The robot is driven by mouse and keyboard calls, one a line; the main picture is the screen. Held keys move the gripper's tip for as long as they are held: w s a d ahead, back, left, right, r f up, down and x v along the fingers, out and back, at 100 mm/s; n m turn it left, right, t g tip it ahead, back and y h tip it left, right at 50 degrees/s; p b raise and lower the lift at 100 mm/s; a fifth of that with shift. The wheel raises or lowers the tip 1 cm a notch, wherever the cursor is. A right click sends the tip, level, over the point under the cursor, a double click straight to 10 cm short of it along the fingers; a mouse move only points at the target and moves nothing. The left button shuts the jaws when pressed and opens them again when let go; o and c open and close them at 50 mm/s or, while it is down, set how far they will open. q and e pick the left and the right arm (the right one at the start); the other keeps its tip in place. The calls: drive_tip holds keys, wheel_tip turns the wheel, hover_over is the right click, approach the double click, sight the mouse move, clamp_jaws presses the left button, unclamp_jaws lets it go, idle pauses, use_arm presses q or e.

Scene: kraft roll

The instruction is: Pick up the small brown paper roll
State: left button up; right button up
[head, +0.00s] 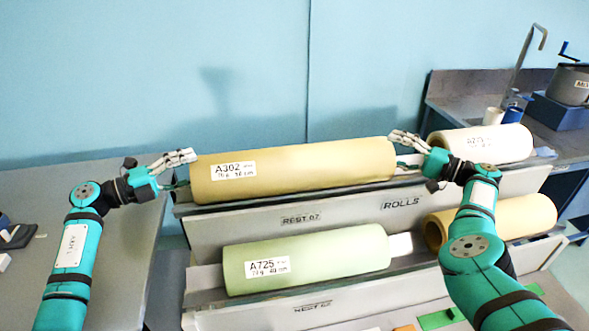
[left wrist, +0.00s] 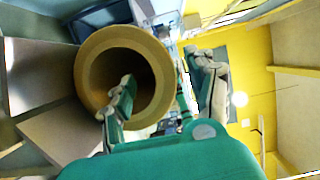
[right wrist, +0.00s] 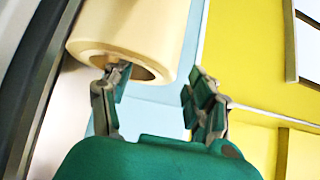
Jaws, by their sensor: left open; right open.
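A brown-tan paper roll (head: 310,165) labelled A302 lies level on the upper rest. Another brown roll (head: 525,217) lies lower right, partly hidden by my right arm. My left gripper (head: 180,170) is open at the left end of the A302 roll. In the left wrist view one finger overlaps the hollow core of this roll (left wrist: 88,65) and the other is outside the rim. My right gripper (head: 405,152) is open at the right end. In the right wrist view one finger is at the core opening of the roll (right wrist: 120,25), the other beyond its side. Contact is unclear.
A green roll (head: 305,258) labelled A725 lies on the lower rest. A cream roll (head: 505,143) lies at the upper right, close to my right gripper. A blue-grey bench (head: 455,90) with a pot (head: 570,85) stands behind right. The grey table (head: 60,190) at left is mostly clear.

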sight(202, 165)
use_arm(q)
drive_tip(key=shift+x, duration=1.75)
use_arm(e)
drive_tip(key=shift+x, duration=1.65)
use_arm(q)
drive_tip(key=shift+c, duration=0.3)
use_arm(e)
drive_tip(key=shift+c, duration=0.3)
use_arm(q)
drive_tip(key=shift+s, duration=0.15)
clamp_jaws()
use_arm(e)
drive_tip(key=shift+d, duration=0.1)
drive_tip(key=c, duration=1.1)
drive_tip(key=shift+s, duration=0.1)
clamp_jaws()
use_arm(q)
drive_tip(key=shift+f, duration=0.1)
use_arm(e)
drive_tip(key=shift+f, duration=0.1)
use_arm(q)
drive_tip(key=shift+r, duration=0.25)
use_arm(e)
drive_tip(key=shift+r, duration=0.3)
